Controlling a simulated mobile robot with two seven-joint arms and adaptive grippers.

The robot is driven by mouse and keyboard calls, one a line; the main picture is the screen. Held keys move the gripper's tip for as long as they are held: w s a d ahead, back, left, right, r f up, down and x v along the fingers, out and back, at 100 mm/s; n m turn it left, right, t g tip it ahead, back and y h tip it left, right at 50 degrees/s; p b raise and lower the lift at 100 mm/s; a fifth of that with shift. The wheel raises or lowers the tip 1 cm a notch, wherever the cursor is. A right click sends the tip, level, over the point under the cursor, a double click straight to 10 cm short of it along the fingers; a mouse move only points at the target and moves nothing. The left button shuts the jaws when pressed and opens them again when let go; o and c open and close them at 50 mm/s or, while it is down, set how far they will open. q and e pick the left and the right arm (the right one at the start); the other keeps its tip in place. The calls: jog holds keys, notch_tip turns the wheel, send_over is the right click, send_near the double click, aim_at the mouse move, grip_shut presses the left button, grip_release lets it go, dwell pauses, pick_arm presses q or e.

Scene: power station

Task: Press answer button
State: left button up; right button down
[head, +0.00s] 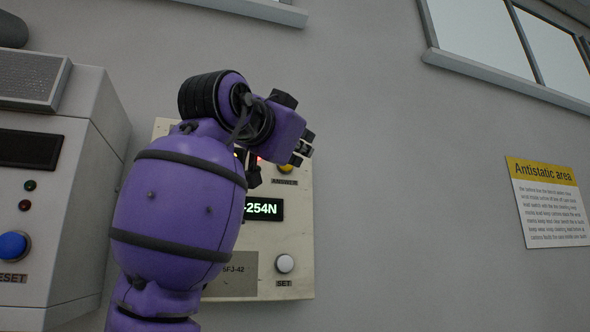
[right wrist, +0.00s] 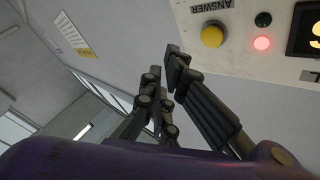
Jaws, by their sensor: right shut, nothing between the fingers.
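The yellow round answer button (head: 286,169) sits on the cream panel (head: 300,235) above the label ANSWER, partly covered by my right gripper. In the right wrist view the button (right wrist: 213,34) and its label appear upside down. My right gripper (head: 301,150) is in front of the panel's upper right corner, shut and empty. In the right wrist view its dark fingertips (right wrist: 165,68) are beside the button, with a visible gap in the picture. Contact with the panel cannot be told. My left gripper is not in view.
A lit red lamp (right wrist: 262,43) and a dark green lamp (right wrist: 263,19) are near the button. Below are a display (head: 264,209) reading -254N and a white SET button (head: 285,263). A grey cabinet with a blue RESET button (head: 14,245) stands left.

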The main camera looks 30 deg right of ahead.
jog(key=s+r, duration=0.2)
jog(key=r, duration=0.1)
jog(key=shift+s+a+m, duration=0.15)
jog(key=shift+s+m, duration=0.05)
jog(key=shift+m, duration=0.2)
jog(key=w+d, duration=0.2)
jog(key=w, duration=0.6)
jog(key=shift+w, duration=0.3)
jog(key=shift+d, duration=0.1)
dwell(1.0)
jog(key=shift+w+d, duration=0.1)
jog(key=shift+w, duration=0.3)
